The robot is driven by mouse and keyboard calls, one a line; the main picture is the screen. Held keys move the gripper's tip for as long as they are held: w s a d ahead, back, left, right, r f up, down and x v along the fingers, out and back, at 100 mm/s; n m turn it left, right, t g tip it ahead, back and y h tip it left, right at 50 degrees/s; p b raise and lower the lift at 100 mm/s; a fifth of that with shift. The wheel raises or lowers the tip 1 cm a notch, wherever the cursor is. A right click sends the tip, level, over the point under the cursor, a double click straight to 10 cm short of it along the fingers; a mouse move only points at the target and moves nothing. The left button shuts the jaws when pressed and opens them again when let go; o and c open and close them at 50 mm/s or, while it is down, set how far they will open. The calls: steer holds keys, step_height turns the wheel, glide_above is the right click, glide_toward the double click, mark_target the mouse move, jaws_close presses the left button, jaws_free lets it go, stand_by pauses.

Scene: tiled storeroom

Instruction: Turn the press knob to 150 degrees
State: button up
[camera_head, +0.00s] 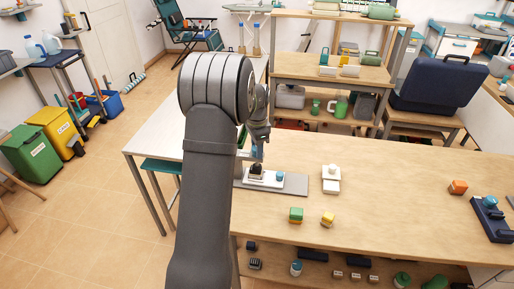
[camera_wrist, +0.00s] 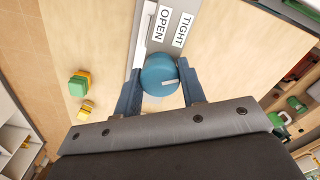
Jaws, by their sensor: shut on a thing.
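The press knob (camera_wrist: 158,75) is a round blue knob with a small white pointer mark on its top, seen in the wrist view. My gripper (camera_wrist: 160,92) has one blue finger on each side of it and is shut on it. White labels reading OPEN (camera_wrist: 163,23) and TIGHT (camera_wrist: 183,29) lie just beyond the knob on a grey base. In the head view my gripper (camera_head: 257,160) points down at a white fixture (camera_head: 264,183) on a grey plate (camera_head: 295,184). A blue round piece (camera_head: 280,175) shows on that fixture. My arm partly hides this area.
A white device (camera_head: 331,180) stands right of the plate. The table between is clear.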

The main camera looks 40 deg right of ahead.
stand_by(0.4)
steer(key=o, duration=1)
step_height(320, 180, up, 18)
steer(key=shift+f, duration=0.25)
steer(key=shift+f, duration=0.15)
step_height(320, 180, down, 17)
steer(key=shift+f, duration=0.1)
stand_by(0.4)
